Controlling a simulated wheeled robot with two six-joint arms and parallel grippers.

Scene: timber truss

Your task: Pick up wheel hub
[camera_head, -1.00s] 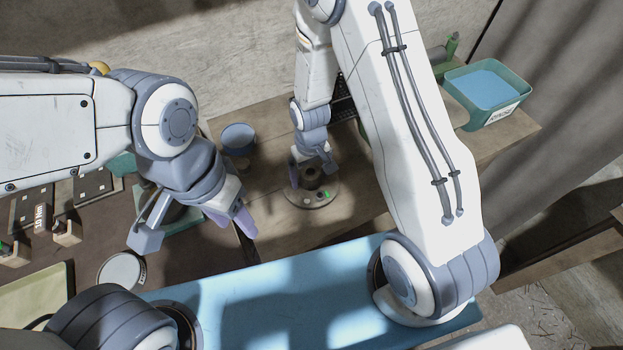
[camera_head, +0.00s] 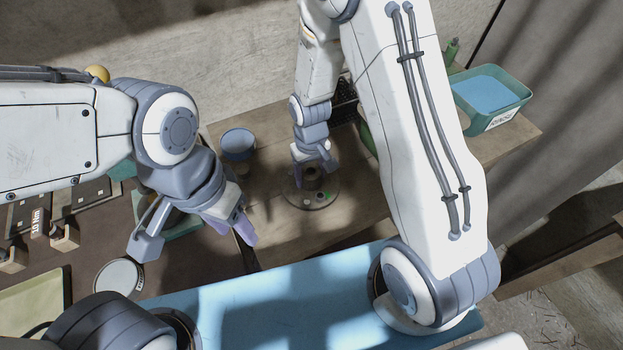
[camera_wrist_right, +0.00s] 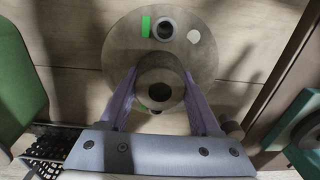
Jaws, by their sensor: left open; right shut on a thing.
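The wheel hub (camera_head: 310,192) is a round, grey-brown flanged disc with a raised hollow centre, lying on the wooden bench. In the right wrist view the wheel hub (camera_wrist_right: 193,60) shows a green mark, a dark ringed hole and a pale round spot on its flange. My right gripper (camera_head: 313,172) is over the hub, its purple fingers on either side of the raised centre; in the wrist view the right gripper (camera_wrist_right: 160,92) is shut on that centre. My left gripper (camera_head: 200,245) is open and empty, over the left part of the bench.
A blue-topped cup (camera_head: 238,145) stands left of the hub. A green bin (camera_head: 490,100) with blue contents stands at the back right. A round white-faced dish (camera_head: 118,277) and small blocks lie at the left. A blue surface (camera_head: 280,300) is in front.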

